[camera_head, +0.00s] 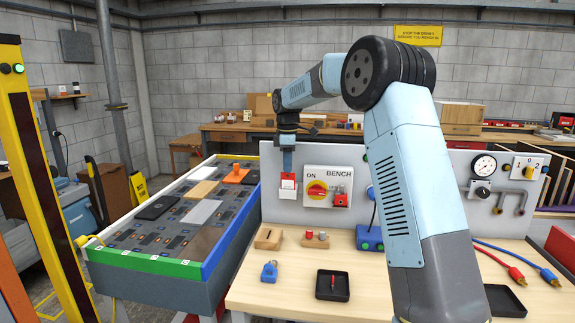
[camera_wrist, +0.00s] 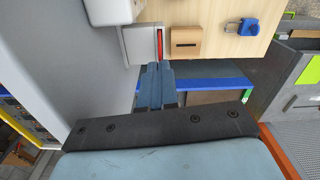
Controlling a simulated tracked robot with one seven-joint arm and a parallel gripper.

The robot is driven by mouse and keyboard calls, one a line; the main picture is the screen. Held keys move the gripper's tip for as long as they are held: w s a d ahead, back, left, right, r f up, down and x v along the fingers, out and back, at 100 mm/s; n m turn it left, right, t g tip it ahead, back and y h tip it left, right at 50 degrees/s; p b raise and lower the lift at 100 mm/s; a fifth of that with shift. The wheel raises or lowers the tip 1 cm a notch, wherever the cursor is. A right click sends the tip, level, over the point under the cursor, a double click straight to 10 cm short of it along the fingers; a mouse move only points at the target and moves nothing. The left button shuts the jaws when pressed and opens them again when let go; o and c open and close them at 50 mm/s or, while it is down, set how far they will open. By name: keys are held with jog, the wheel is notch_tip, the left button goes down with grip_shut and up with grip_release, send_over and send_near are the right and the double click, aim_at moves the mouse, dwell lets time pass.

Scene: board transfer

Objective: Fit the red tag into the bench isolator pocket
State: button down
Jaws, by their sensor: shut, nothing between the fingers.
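The red tag (camera_head: 288,177) stands in a white pocket (camera_head: 288,193) on the grey panel, left of the BENCH isolator (camera_head: 329,187) with its red and yellow switch. In the wrist view the tag (camera_wrist: 160,43) shows as a thin red strip inside the mouth of the white pocket (camera_wrist: 139,45). My gripper (camera_head: 288,172) points down directly above the tag. In the wrist view its fingers (camera_wrist: 158,66) are together and empty, with their tips close to the pocket mouth. I cannot tell whether they touch the tag. The tag's lower part is hidden by the pocket.
A slotted wooden block (camera_head: 268,238), a blue padlock (camera_head: 269,271) and a black tray (camera_head: 343,296) lie on the bench below. A crate-like table (camera_head: 150,265) with boards stands at left. A red lock (camera_head: 341,200) hangs on the isolator.

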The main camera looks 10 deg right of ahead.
jog(key=shift+f, duration=0.15)
notch_tip(320, 180, up, 16)
jog(key=s+d+r+m+t, duration=0.2)
jog(key=s+r+m, duration=0.2)
jog(key=s, duration=0.8)
jog(key=s+d+f+m+t, duration=0.1)
jog(key=s+d+f+m, duration=0.15)
jog(key=s, duration=0.55)
jog(key=s+d+f+m, duration=0.1)
jog(key=s+d+m, duration=0.15)
jog(key=s, duration=0.55)
jog(key=s+d+f+m+t, duration=0.1)
jog(key=s+f+m, duration=0.15)
jog(key=s, duration=0.55)
jog(key=s+d+f+m+t, duration=0.1)
jog(key=s+f+m, duration=0.3)
jog(key=s+f, duration=0.5)
jog(key=shift+s+d+f+m+t, duration=0.35)
jog(key=shift+s+d, duration=0.45)
jog(key=shift+s, duration=0.4)
